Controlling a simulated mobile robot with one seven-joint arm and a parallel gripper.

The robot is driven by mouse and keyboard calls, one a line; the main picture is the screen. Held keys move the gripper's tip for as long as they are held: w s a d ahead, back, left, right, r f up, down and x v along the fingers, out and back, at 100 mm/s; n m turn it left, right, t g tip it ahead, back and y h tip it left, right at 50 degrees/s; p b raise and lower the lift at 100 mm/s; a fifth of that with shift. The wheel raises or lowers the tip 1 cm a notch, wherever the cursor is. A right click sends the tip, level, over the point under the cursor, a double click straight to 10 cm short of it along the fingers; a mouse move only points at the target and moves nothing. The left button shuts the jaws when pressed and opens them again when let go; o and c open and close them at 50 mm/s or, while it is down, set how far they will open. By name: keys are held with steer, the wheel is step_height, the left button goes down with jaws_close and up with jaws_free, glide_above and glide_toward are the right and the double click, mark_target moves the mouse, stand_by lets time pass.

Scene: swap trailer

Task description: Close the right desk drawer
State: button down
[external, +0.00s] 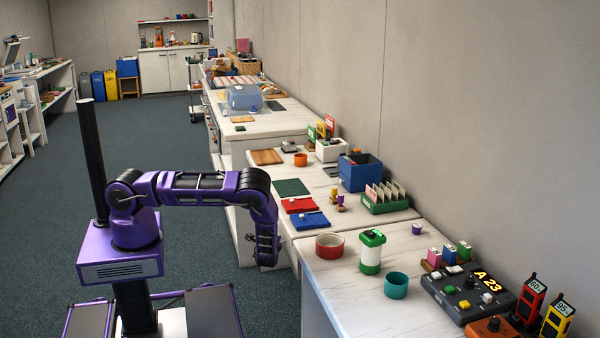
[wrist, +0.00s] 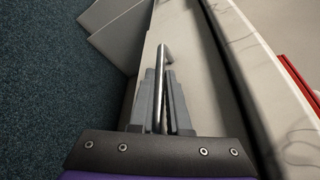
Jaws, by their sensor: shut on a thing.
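The right desk drawer has a pale front (wrist: 188,45) in the wrist view. A slim metal bar handle (wrist: 162,58) stands on it. My gripper (wrist: 162,88) has its two grey fingers on either side of this handle, shut on it. In the external view my gripper (external: 269,260) points down at the front side of the desk, beside a pale drawer part (external: 288,258). My arm hides much of the drawer there, and how far it stands out is hard to tell.
The desk top (external: 345,225) carries a red tray (external: 299,205), a blue tray (external: 310,220) and a red bowl (external: 329,246) near its front edge. Other pale panels (wrist: 122,28) stick out beside the handle. The carpet (external: 190,220) left of the desk is clear.

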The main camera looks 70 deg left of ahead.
steer(key=shift+w+d, duration=0.1)
steer(key=shift+w, duration=0.6)
steer(key=shift+w+r, duration=0.1)
steer(key=c, duration=0.9)
jaws_free()
steer(key=v, duration=0.8)
steer(key=p+v, duration=0.1)
steer(key=v, duration=0.8)
steer(key=shift+s+d, duration=0.1)
steer(key=shift+s, duration=0.2)
